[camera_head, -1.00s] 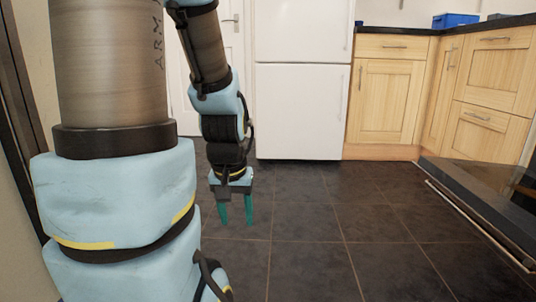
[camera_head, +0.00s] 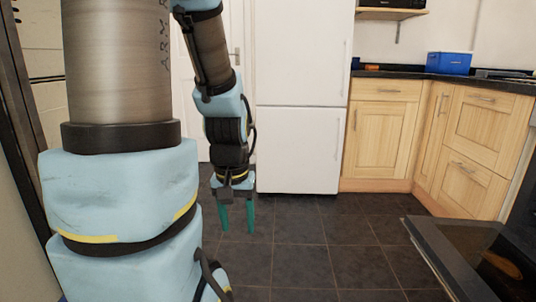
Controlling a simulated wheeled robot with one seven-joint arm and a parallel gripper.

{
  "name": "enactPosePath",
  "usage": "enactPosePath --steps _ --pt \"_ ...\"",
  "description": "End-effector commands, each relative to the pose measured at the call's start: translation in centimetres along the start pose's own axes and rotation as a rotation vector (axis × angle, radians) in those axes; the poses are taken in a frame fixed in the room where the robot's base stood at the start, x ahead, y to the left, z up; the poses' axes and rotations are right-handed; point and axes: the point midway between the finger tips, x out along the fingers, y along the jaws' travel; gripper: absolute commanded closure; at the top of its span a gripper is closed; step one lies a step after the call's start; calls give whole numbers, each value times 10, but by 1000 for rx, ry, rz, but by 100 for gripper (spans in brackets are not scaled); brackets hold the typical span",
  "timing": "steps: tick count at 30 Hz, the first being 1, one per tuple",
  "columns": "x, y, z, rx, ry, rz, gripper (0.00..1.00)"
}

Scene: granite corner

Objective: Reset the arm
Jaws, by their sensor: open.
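My arm hangs down on the left side of the head view. My gripper (camera_head: 237,217) points straight down above the dark tiled floor. Its two green fingers are apart, with nothing between them. It hangs in front of the white fridge's lower left side and touches nothing that I can see.
A white fridge (camera_head: 298,140) stands at the back. Wooden cabinets (camera_head: 381,137) with a dark counter fill the right, with a blue box (camera_head: 448,63) on top. An open dark door (camera_head: 455,258) juts out at the lower right. The tiled floor (camera_head: 300,266) between is clear.

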Motion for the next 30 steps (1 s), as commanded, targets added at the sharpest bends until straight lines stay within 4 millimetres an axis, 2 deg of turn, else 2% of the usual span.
enactPosePath --steps 1,21,27,30 --pt "-33 0 -5 0 0 0 43" --pt "-234 1 -33 0 1 0 43" --pt "-284 1 -40 0 1 0 43" --pt "-299 1 -42 0 1 0 43"
